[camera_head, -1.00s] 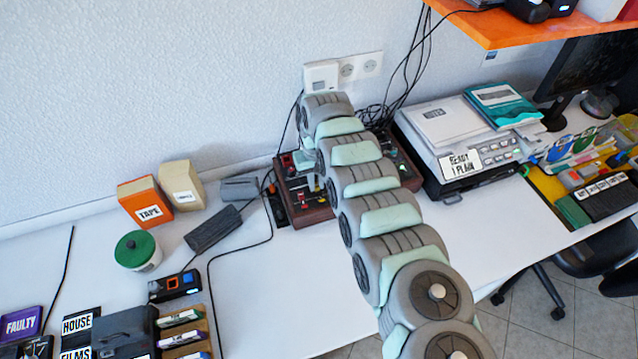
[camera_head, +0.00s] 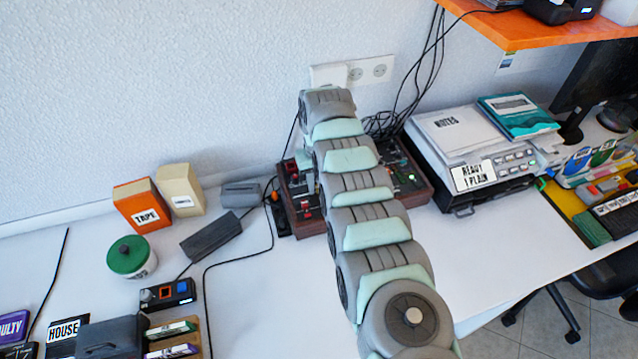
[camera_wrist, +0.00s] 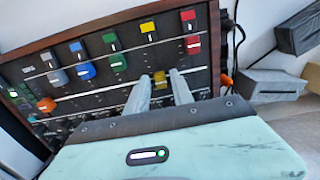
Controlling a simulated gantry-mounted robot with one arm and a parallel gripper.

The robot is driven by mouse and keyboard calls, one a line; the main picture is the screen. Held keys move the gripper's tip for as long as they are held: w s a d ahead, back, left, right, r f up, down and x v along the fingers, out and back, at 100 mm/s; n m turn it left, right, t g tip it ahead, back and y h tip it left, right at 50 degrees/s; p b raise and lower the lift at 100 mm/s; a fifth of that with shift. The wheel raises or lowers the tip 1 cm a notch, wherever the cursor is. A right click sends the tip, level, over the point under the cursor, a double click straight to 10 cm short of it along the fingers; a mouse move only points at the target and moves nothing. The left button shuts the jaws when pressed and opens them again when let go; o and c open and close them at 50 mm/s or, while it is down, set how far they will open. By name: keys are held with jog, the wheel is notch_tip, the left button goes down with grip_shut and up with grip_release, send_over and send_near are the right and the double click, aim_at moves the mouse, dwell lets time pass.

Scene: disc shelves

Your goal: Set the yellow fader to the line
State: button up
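The yellow fader (camera_wrist: 160,78) is a small cap on a dark slider panel (camera_wrist: 100,78) with a brown frame, seen in the wrist view. It sits between the fingertips of my gripper (camera_wrist: 159,76), one on each side, with hardly any gap. The cap lies below its yellow marker (camera_wrist: 148,30) and close to a pale line (camera_wrist: 105,89) that crosses the panel. Exact alignment with that line is not clear. In the head view my arm covers the middle of the panel (camera_head: 312,222), and hides the gripper and the yellow fader.
A red fader (camera_wrist: 192,44) is just right of the fingers. Green (camera_wrist: 117,62) and blue (camera_wrist: 86,71) faders are to the left. A grey box (camera_head: 241,194) and a dark block (camera_head: 210,236) lie left of the panel. A printer (camera_head: 470,150) stands to its right.

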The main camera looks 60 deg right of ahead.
jog(key=shift+o, duration=0.6)
notch_tip(320, 180, up, 11)
jog(key=p, duration=0.2)
jog(key=shift+p, duration=0.3)
